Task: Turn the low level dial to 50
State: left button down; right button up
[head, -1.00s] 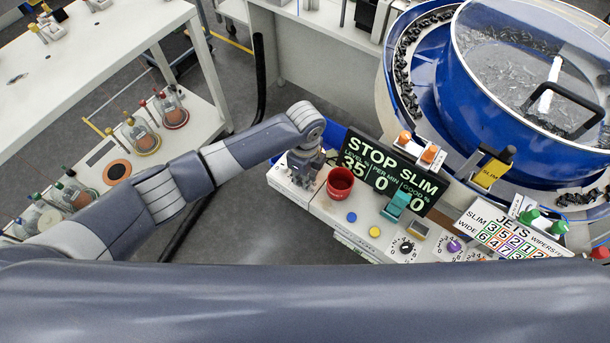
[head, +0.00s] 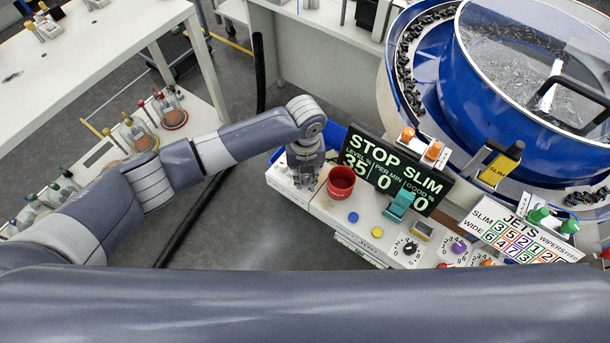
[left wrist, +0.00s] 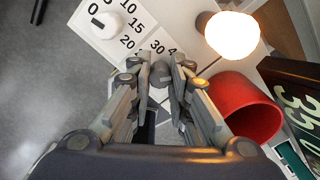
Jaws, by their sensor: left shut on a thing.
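My left gripper (head: 304,178) points down at the left end of the white control panel (head: 320,205). In the left wrist view its fingers (left wrist: 160,78) are closed around a small grey knob (left wrist: 160,72), mostly hidden between them. I cannot read the knob's setting. A pale knob (left wrist: 107,25) with marks 0, 10, 15 and 20 around it sits up and left. The display (head: 392,172) reads STOP SLIM, level 35, with zeros beside it. My right gripper is not in view.
Several buttons and dials (head: 407,249) lie further right. The blue bowl feeder (head: 450,100) stands behind. Open floor lies left of the panel.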

aim_at(305, 178)
pick_arm(q)
jog(key=shift+m+b, duration=0.45)
jog(key=shift+m, duration=1.05)
jog(key=shift+r, duration=0.1)
jog(key=c, duration=1.5)
grip_release()
jog(key=shift+c, duration=0.2)
jog(key=shift+o, duration=0.4)
notch_tip(305, 178, up, 12)
